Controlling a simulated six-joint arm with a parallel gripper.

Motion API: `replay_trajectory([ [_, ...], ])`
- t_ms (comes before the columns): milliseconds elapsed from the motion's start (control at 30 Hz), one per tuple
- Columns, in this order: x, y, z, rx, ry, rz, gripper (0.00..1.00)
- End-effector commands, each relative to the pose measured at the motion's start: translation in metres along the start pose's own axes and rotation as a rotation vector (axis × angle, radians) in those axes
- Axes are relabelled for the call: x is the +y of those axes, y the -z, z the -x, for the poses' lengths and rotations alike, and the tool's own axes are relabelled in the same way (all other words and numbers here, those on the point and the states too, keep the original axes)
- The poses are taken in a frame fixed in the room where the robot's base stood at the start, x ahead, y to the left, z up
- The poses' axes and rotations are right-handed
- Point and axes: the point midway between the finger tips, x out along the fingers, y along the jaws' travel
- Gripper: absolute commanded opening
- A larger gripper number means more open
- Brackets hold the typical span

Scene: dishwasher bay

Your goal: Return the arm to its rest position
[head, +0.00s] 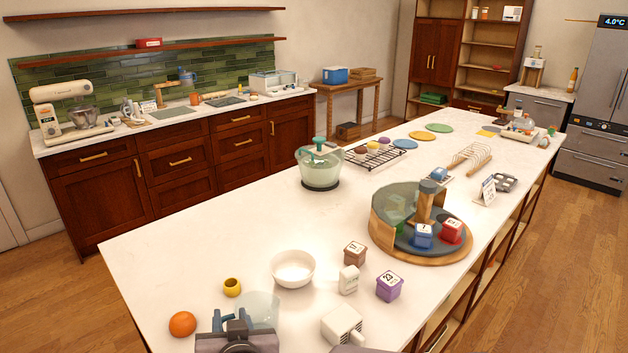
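My gripper (230,317) shows at the bottom edge of the head view, left of centre. Its two blue-grey fingers stand apart with a gap between them, and I see nothing held in the gap. A pale translucent vessel (262,308) is just right of the fingers and partly behind them; I cannot tell whether they touch. The rest of my arm is mostly cut off by the lower edge of the picture.
On the white island (200,255) near my gripper are an orange (182,324), a yellow cup (232,287), a white bowl (293,268), a white appliance (343,325) and several small boxes. A round wooden carousel (458,250) stands to the right. The island's left part is clear.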

Motion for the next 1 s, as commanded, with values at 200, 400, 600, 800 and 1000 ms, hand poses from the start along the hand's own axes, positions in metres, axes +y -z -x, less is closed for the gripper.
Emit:
replay_trajectory([
  [200, 0.076, 0.035, 0.010, -0.123, 0.014, 0.002, 0.29],
  [400, 0.175, -0.005, 0.045, -0.369, -0.100, 0.020, 0.29],
  [600, 0.247, -0.099, 0.099, -0.710, -0.234, -0.032, 0.29],
  [800, 0.276, -0.162, 0.152, -0.964, -0.308, -0.105, 0.29],
  [1000, 0.282, -0.185, 0.179, -1.077, -0.332, -0.142, 0.29],
])
